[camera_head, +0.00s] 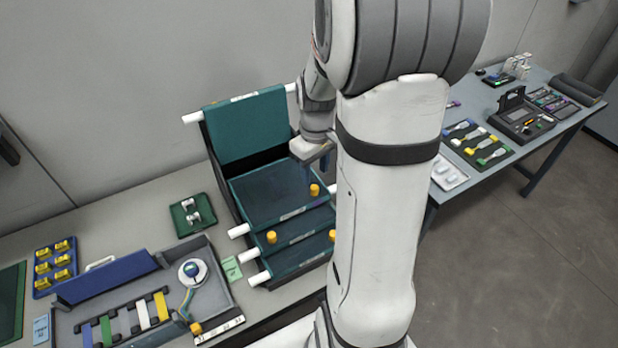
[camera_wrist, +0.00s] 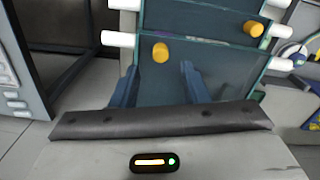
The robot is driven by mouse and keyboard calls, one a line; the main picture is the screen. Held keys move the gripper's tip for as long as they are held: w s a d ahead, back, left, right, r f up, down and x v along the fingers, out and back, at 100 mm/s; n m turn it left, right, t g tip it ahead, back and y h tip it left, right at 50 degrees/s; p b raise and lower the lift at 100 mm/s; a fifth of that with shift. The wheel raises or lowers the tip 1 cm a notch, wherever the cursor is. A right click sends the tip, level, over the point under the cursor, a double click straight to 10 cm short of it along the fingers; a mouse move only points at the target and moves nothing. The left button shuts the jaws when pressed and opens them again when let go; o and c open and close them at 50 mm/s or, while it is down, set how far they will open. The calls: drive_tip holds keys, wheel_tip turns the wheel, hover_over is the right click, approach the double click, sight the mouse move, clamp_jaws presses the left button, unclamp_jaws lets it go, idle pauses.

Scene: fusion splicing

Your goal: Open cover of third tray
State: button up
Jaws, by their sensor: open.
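A stepped stack of trays with teal covers stands on the left bench in the head view. The rearmost cover (camera_head: 244,124) is raised upright. Below it, the uppermost lowered cover (camera_head: 265,196) lies flat with a yellow knob (camera_head: 315,190) near its front edge. Lower covers carry another yellow knob (camera_head: 271,237) at left and one (camera_head: 333,235) at right, partly behind my arm. My gripper (camera_wrist: 160,66) is open and empty, its blue fingers either side of a yellow knob (camera_wrist: 160,52) in the wrist view; contact cannot be told. A farther knob (camera_wrist: 254,28) shows too.
White rods (camera_head: 238,231) stick out from the stack's left side. An open splice tray (camera_head: 225,303) and a small green tray (camera_head: 193,215) stand to its left. Another bench (camera_head: 552,125) with a splicer (camera_head: 522,120) is at right. My arm hides the stack's right side.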

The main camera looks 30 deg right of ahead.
sight(315, 187)
wheel_tip(315, 187, down, 6)
drive_tip(key=shift+r, duration=0.1)
drive_tip(key=shift+c, duration=0.3)
clamp_jaws()
idle(0.4)
